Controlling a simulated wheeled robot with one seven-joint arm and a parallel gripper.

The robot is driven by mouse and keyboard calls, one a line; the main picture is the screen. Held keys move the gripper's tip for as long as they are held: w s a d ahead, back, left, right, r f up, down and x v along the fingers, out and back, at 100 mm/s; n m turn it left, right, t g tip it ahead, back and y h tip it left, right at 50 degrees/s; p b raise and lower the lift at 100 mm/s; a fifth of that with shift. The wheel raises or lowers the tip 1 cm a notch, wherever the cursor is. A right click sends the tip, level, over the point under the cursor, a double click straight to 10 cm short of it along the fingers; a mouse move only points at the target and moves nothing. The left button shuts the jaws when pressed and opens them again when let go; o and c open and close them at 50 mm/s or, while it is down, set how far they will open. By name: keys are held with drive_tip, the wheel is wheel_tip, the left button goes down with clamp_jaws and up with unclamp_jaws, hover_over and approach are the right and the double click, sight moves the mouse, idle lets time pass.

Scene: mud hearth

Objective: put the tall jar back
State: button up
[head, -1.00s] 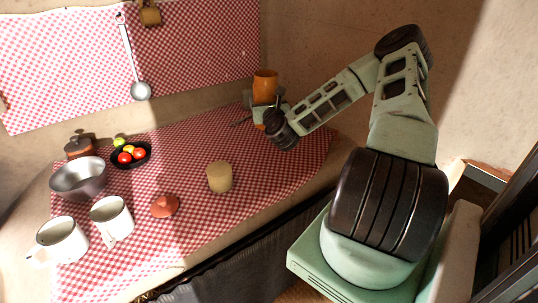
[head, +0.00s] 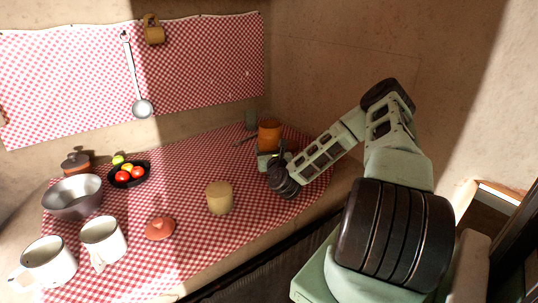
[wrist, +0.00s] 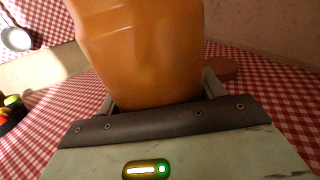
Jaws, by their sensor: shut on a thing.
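The tall jar is orange (head: 269,133) and stands upright at the back right of the checked cloth in the head view. My gripper (head: 272,154) is shut on its lower part. The jar fills the top middle of the wrist view (wrist: 140,50), between the two fingers (wrist: 155,103). Its base is hidden by my gripper, so I cannot tell whether it touches the cloth.
A grey-green cup (head: 251,119) stands behind the jar. A round brown thing (wrist: 222,68) lies beyond it in the wrist view. A beige canister (head: 219,198), a red-brown lid (head: 160,228) and white mugs (head: 103,242) stand left, with clear cloth between.

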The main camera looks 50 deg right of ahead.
drive_tip(key=shift+f, duration=1.05)
drive_tip(key=shift+f, duration=0.2)
drive_tip(key=o, duration=1.2)
drive_tip(key=shift+c, duration=0.2)
drive_tip(key=shift+r, duration=0.15)
drive_tip(key=b+v, duration=0.2)
drive_tip(key=v, duration=0.9)
drive_tip(key=shift+s+a, duration=0.3)
drive_tip(key=shift+s, duration=0.15)
